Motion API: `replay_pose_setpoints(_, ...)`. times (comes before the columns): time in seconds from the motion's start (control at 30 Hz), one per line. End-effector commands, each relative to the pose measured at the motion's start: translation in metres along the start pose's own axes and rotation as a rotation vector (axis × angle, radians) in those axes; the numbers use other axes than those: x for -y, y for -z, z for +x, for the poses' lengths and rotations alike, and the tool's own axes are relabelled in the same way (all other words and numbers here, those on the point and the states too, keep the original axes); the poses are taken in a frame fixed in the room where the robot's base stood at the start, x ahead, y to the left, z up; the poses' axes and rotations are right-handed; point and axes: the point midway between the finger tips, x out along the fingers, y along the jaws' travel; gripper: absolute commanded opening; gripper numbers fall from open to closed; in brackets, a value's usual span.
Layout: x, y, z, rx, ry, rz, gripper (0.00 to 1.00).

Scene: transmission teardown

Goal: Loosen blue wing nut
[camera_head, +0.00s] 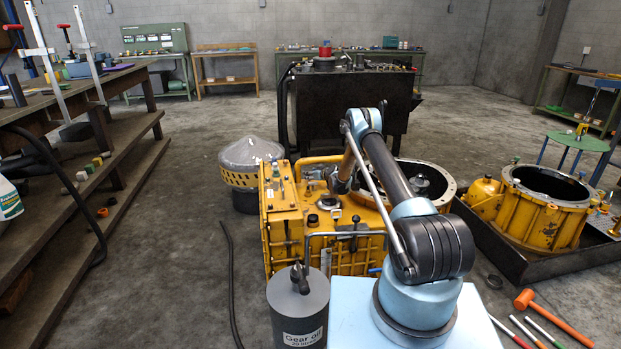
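The yellow transmission housing (283,232) stands on the floor in the middle, behind my blue base. I cannot make out a blue wing nut for certain. A small blue spot (374,270) shows low on the housing's near side, too small to identify. My arm rises from the base, bends at a blue joint and comes down over the housing. My gripper (338,186) seems to be at its lower end, close above the housing top. It is small and partly lost among the metal parts, so its fingers and any contact cannot be told.
A grey gear oil can (299,312) stands at the near left of the housing. A yellow ring casing (541,212) sits in a dark tray at right. An orange mallet (552,315) lies on the floor. A workbench (75,85) runs along the left, with open floor beside it.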

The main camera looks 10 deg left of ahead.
Motion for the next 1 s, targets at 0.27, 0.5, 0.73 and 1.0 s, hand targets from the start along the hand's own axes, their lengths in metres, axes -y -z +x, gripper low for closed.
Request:
replay_pose_setpoints(0.27, -0.001, 0.001, 0.000, -0.001, -0.003, 0.000, 0.55)
replay_pose_setpoints(0.5, 0.000, 0.001, 0.000, -0.001, -0.002, 0.000, 0.55)
replay_pose_setpoints(0.73, 0.000, 0.001, -0.011, -0.001, -0.002, 0.001, 0.55)
replay_pose_setpoints(1.0, 0.000, 0.001, -0.056, 0.000, -0.003, 0.001, 0.55)
